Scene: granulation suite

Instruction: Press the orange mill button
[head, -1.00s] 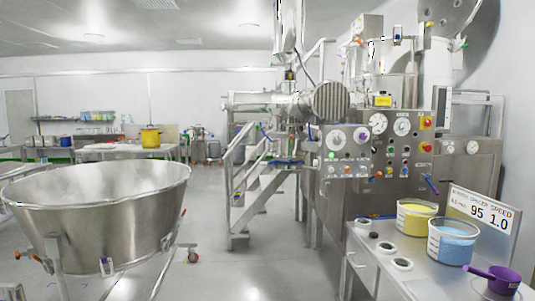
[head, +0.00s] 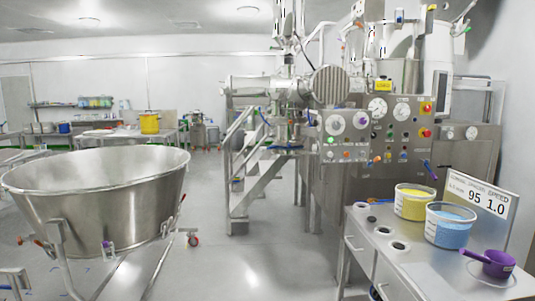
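The labels are too small to read, so I cannot tell which orange control is the mill button. Nothing covers the panels. My gripper is not in view.
A wide steel bowl (head: 100,205) on a wheeled frame stands at left. A steel bench (head: 440,270) at right holds tubs of yellow powder (head: 413,203) and blue powder (head: 450,232), and a purple scoop (head: 497,263). Steps (head: 262,180) stand left of the panels. Clear floor (head: 245,265) lies between bowl and bench.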

